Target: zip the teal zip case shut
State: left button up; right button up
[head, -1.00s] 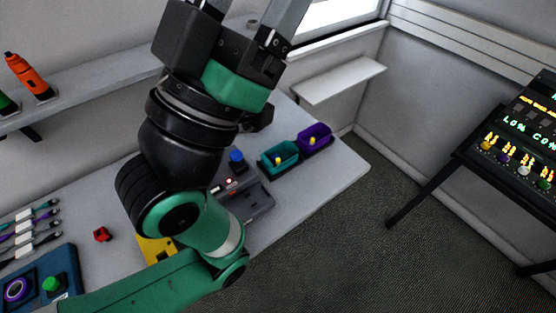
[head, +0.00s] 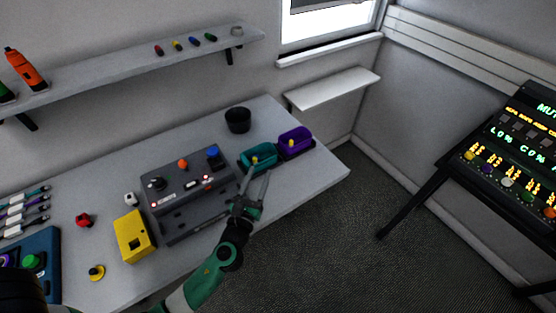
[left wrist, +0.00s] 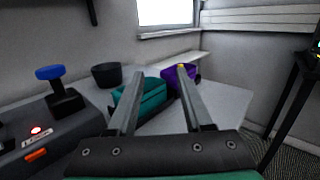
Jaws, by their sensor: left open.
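The teal zip case (head: 258,153) sits on the table near its right end, open at the top, with a small yellow tab (head: 255,160) on it. It also shows in the left wrist view (left wrist: 150,98), partly hidden behind my fingers. My left gripper (head: 258,180) is open, its two fingers pointing toward the case from the front side. In the left wrist view the left gripper's fingers (left wrist: 161,76) reach forward across the teal case and toward the purple one. Whether a finger touches the case, I cannot tell. My right gripper is not in view.
A purple zip case (head: 296,146) with a yellow tab stands just right of the teal one. A black cup (head: 238,120) is behind. A grey control box (head: 185,190) with knobs lies left, then a yellow box (head: 134,236). The table's right end is clear.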

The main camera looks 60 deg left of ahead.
pick_arm(q)
jog(key=g, duration=0.1)
send_near(254, 160)
jog(key=shift+s+d+f, duration=0.1)
jog(key=shift+s+d, duration=0.2)
jog(key=shift+d, duration=0.2)
jog(key=shift+a, duration=0.25)
jog(key=shift+w+a, duration=0.3)
jog(key=shift+w, duration=0.15)
jog(key=b+x, duration=0.1)
jog(key=x, duration=0.9)
jog(key=shift+w+a, duration=0.15)
jog(key=shift+a, duration=0.1)
grip_shut()
